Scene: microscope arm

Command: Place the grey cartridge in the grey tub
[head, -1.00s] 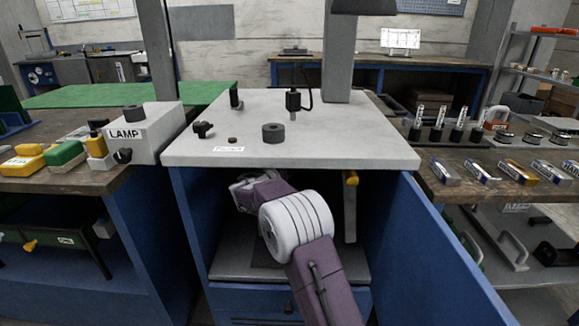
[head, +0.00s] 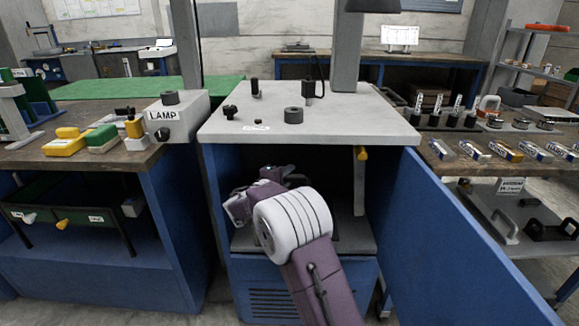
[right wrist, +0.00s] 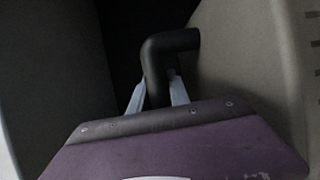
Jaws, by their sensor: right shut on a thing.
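What the handle belongs to cannot be told; the gripper and arm hide that part in the head view. I cannot pick out a grey cartridge or a grey tub for certain. My left gripper is not in view.
The cabinet's pale top (head: 350,118) carries a dark ring (head: 293,115) and small dark parts. Its blue door (head: 455,240) stands open at the right. A lamp box (head: 178,117) is at the left. Labelled bars (head: 505,150) lie on the right bench.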

